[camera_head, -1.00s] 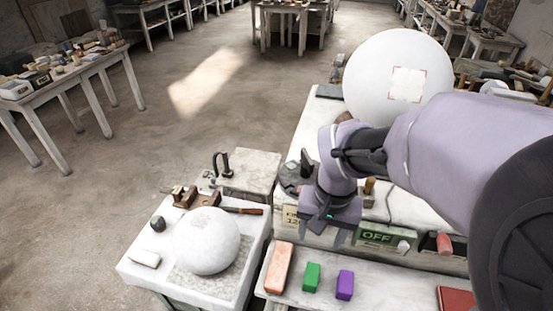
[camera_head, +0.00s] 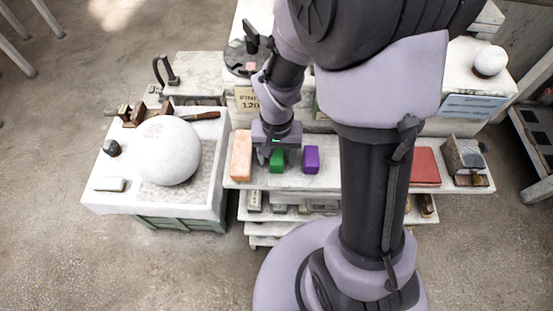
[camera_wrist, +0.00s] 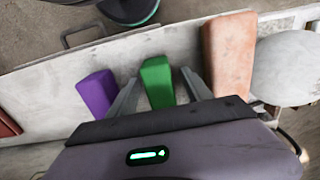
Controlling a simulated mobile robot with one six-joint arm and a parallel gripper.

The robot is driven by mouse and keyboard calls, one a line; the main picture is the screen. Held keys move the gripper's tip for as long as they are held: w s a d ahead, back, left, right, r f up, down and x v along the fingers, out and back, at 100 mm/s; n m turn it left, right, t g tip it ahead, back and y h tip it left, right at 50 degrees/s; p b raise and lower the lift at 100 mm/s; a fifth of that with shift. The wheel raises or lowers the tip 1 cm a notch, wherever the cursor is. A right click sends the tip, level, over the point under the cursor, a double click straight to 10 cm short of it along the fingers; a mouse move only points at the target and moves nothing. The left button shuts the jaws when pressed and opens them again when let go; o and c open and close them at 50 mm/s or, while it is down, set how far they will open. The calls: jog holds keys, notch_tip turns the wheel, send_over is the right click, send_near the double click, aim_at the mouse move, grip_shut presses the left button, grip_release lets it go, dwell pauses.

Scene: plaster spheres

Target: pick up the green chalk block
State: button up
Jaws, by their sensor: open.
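The green chalk block (camera_head: 276,161) stands on a pale shelf (camera_head: 343,178), with an orange block (camera_head: 241,156) on its left and a purple block (camera_head: 311,159) on its right. My gripper (camera_head: 277,156) is right at the green block, its body overlapping the block's far end. In the wrist view my open gripper (camera_wrist: 160,92) has one finger on each side of the green block (camera_wrist: 157,80). A gap shows beside the block, and I see no grip on it. The block's lower end is hidden behind the gripper body.
The purple block (camera_wrist: 97,92) and orange block (camera_wrist: 229,50) stand close outside my fingers. A white sphere (camera_head: 168,151) rests on a stand at the left. A red flat item (camera_head: 425,167) and a grey block (camera_head: 464,156) lie at the shelf's right. The workbench rises behind the shelf.

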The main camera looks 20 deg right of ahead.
aim_at(277, 154)
grip_shut()
dwell(0.3)
jog(key=shift+r+p, duration=0.4)
jog(key=shift+r, duration=0.2)
notch_tip(277, 154, up, 3)
jog(key=shift+f+p, duration=0.2)
jog(key=shift+p, duration=0.45)
jog(key=s+r+b, duration=0.1)
jog(key=s+b, duration=1.1)
jog(key=s, duration=0.4)
jog(key=shift+r, duration=0.15)
